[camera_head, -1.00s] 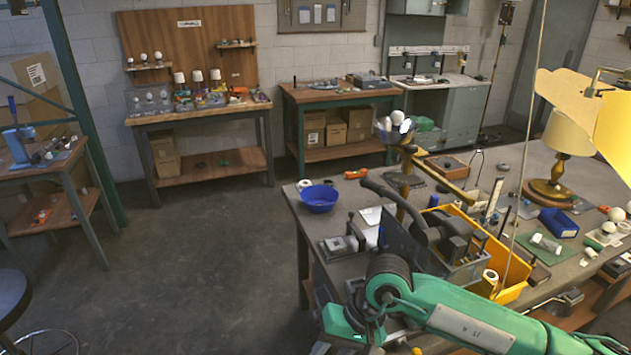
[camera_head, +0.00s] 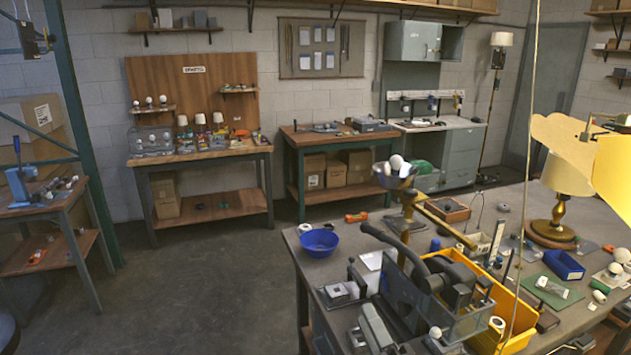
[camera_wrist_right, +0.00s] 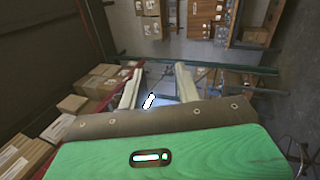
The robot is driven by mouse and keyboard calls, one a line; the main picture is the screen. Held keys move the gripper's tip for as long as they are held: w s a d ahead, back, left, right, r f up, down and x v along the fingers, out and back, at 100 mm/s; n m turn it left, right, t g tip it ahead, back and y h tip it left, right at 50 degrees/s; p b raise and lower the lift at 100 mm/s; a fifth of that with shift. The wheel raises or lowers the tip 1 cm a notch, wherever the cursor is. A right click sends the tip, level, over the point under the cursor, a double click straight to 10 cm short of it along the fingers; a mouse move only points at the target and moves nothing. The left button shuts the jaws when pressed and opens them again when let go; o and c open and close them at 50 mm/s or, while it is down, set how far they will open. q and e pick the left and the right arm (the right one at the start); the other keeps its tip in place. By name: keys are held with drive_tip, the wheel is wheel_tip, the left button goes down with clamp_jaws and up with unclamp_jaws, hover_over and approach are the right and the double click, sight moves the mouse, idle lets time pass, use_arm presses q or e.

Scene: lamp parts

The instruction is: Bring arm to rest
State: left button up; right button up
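In the wrist view my right gripper (camera_wrist_right: 158,90) shows two pale fingers standing apart, with a green wooden-looking surface in front of the camera. A small white glint and a bluish patch lie between the fingers; I cannot tell what they are, and nothing is clearly gripped. I cannot make out the right gripper in the head view. My left gripper is in neither view. A table lamp (camera_head: 566,178) with a cream shade and brass base stands upright on the workbench (camera_head: 470,208) at the right.
The bench holds a blue bowl (camera_head: 319,242), a yellow bin (camera_head: 520,327), a blue tray (camera_head: 563,265) and a green mat (camera_head: 549,293). Open floor (camera_head: 200,290) lies left. Cardboard boxes (camera_wrist_right: 98,82) fill shelves in the wrist view.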

drive_tip(key=s+d+f+m+g+h, duration=0.3)
drive_tip(key=d+f+m+g+h, duration=0.15)
drive_tip(key=f+m, duration=0.35)
drive_tip(key=s+d+f+m+g+h, duration=0.35)
drive_tip(key=d+f+m, duration=0.25)
drive_tip(key=f, duration=0.4)
drive_tip(key=s+d+f+m+g, duration=0.2)
drive_tip(key=s+f+m+g, duration=0.25)
drive_tip(key=s, duration=0.35)
drive_tip(key=s+d+f+m+g, duration=0.1)
drive_tip(key=s+f+m+g, duration=0.25)
drive_tip(key=s+f, duration=0.35)
wheel_tip(320, 180, down, 30)
drive_tip(key=s+n+g, duration=0.1)
drive_tip(key=s+g, duration=0.1)
drive_tip(key=s+d+f, duration=0.2)
drive_tip(key=s+f, duration=0.7)
drive_tip(key=s+d+f+g, duration=0.1)
drive_tip(key=s+f, duration=0.9)
drive_tip(key=shift+s+d+f, duration=0.15)
drive_tip(key=shift+d+f, duration=0.15)
drive_tip(key=shift+d, duration=0.05)
